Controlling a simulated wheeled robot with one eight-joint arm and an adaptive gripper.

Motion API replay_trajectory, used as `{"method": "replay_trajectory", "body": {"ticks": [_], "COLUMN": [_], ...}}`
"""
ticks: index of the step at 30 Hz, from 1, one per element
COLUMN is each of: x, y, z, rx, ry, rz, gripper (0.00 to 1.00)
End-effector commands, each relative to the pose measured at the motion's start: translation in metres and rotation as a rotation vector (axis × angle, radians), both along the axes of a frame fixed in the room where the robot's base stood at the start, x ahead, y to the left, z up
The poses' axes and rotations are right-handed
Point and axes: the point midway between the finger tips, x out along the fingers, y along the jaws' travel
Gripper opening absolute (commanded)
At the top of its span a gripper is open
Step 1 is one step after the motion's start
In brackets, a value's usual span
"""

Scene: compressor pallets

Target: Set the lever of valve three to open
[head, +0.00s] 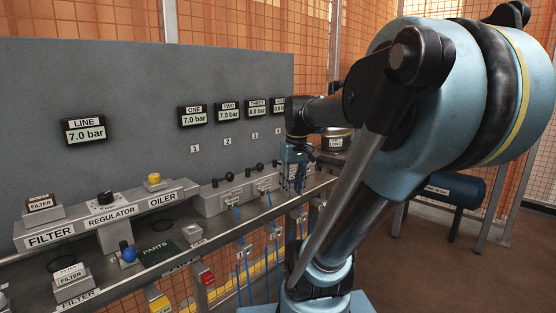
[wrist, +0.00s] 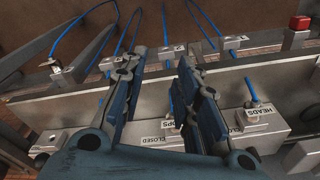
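My gripper (head: 293,170) points down over the right part of the grey valve manifold (head: 211,203), about under the number 3 plate (head: 255,135). In the wrist view its two blue fingers (wrist: 160,75) are apart, with nothing clearly held between them. Below them is a valve block with a CLOSED label (wrist: 157,140) and a second label, partly hidden, ending in "PS". The lever of valve three cannot be made out; my gripper and arm cover that area. Two valves further left show black-knobbed levers, one of them here (head: 230,177).
A HEADS label (wrist: 258,113) marks the block right of my fingers in the wrist view. Blue hoses (wrist: 205,25) run from the valves. Gauges ONE (head: 193,114) and TWO (head: 227,112) read 7.0 bar; THREE (head: 257,109) is hard to read. A filter, regulator and oiler (head: 155,182) stand left.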

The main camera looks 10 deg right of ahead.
Motion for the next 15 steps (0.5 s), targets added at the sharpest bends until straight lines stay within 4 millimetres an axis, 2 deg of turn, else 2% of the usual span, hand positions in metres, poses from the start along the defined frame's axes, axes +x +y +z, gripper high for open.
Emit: {"method": "replay_trajectory", "body": {"ticks": [1,6,15], "x": [0.016,0.063,0.150], "y": [-0.001,-0.003,-0.008], "z": [0.017,0.063,0.129], "rx": [0.003,0.017,0.052], "ry": [0.009,0.044,0.101], "rz": [0.020,0.097,0.234], "gripper": [0.29,0.29,0.29]}}
